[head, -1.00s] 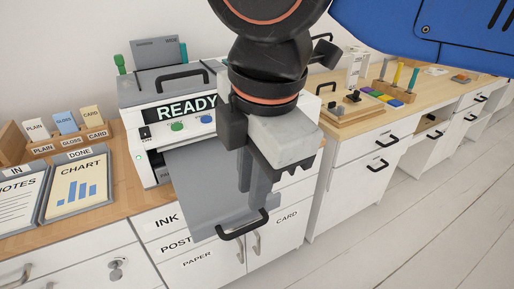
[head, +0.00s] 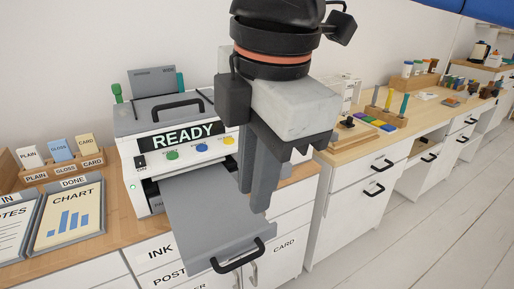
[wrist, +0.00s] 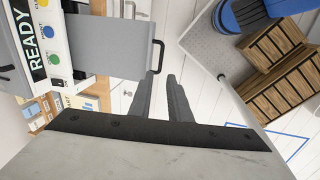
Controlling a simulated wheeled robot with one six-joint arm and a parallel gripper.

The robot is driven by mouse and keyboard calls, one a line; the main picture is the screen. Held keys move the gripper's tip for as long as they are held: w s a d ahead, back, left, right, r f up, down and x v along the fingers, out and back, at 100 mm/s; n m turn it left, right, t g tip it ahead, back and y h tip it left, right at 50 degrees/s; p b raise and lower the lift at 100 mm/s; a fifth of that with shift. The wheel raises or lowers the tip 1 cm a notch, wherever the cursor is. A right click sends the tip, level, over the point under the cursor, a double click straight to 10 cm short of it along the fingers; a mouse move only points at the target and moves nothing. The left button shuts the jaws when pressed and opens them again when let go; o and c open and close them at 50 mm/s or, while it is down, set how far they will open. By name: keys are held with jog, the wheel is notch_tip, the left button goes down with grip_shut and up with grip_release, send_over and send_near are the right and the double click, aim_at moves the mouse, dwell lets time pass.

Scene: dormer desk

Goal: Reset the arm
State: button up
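My gripper (head: 252,201) hangs with its fingers pointing down, at the right side of the printer's pulled-out grey tray (head: 205,215) in the head view. In the wrist view the two dark fingers of my gripper (wrist: 161,76) stand apart with pale floor showing between them and nothing held. The tray's black handle (wrist: 157,55) appears just beyond the fingertips there. I cannot tell whether the fingers touch the tray. The white printer (head: 175,125) shows READY. My arm hides part of its right side.
In and done trays (head: 72,215) and a card holder (head: 63,165) stand left of the printer. White drawers (head: 285,225) lie below the desk. A further bench (head: 400,135) with small items runs to the right. Open floor (head: 430,225) lies in front.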

jog(key=w+d+f+m, duration=0.6)
jog(key=w+d, duration=0.1)
jog(key=d, duration=0.1)
jog(key=w+d+f+m+t+h, duration=0.1)
jog(key=w+d+f+m+t, duration=0.1)
jog(key=d+f+m, duration=1.6)
jog(key=shift+w+d+f+t, duration=0.4)
jog(key=shift+d+f, duration=0.85)
jog(key=shift+d, duration=0.9)
jog(key=shift+s, duration=0.1)
